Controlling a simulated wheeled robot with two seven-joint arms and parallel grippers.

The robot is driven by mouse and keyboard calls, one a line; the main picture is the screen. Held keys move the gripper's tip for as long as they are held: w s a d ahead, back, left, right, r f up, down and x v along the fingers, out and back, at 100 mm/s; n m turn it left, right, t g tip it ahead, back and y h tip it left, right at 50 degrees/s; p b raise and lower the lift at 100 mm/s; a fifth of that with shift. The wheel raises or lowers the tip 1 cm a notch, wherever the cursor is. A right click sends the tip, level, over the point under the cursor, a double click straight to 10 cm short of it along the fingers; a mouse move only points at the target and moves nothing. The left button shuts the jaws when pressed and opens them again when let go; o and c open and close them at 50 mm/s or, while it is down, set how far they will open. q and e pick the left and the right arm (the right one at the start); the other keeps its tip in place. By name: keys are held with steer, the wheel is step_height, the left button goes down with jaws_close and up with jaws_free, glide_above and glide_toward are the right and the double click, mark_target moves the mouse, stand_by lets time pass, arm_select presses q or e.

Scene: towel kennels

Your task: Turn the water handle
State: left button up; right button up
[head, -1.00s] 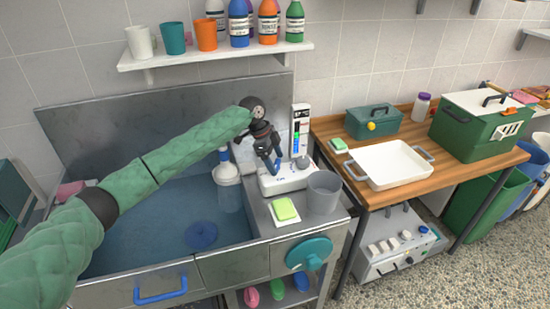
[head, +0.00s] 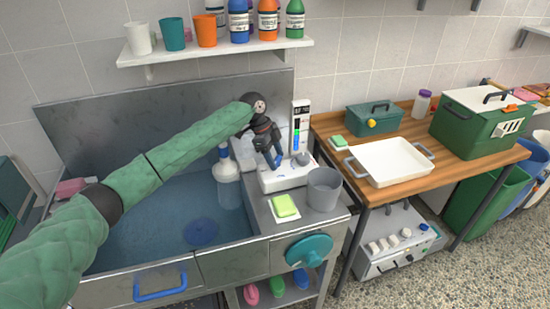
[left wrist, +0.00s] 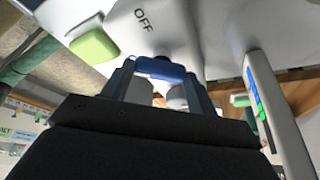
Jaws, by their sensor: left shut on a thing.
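The water handle is a small blue lever (left wrist: 160,68) on a white unit (head: 285,181) at the right rim of the sink. The word OFF is printed on the white surface beside it in the left wrist view. My left gripper (head: 276,163) reaches down to the unit, and its fingers (left wrist: 158,82) are shut on the blue lever. The fingers hide part of the lever in the head view. A white panel (head: 300,125) with a coloured bar stands upright behind the unit. My right gripper is not in view.
The sink basin (head: 150,235) lies to the left. A grey cup (head: 323,190) and a green sponge (head: 284,206) stand close in front of the unit. A shelf (head: 215,54) with cups and bottles hangs above. A wooden table (head: 455,169) stands to the right.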

arm_select(q)
steer(key=shift+w+m, duration=0.1)
steer(key=shift+m, duration=0.3)
steer(key=m+g+b, duration=0.1)
steer(key=m, duration=0.1)
steer(key=shift+d+m+y+b, duration=0.1)
steer(key=shift+m+y+b, duration=0.3)
steer(key=shift+r+m+g, duration=0.1)
steer(key=shift+m+g, duration=0.2)
steer(key=shift+m, duration=0.2)
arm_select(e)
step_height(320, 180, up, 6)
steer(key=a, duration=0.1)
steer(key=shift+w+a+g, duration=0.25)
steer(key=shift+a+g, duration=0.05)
arm_select(q)
steer(key=o, duration=1)
steer(key=shift+w, duration=0.1)
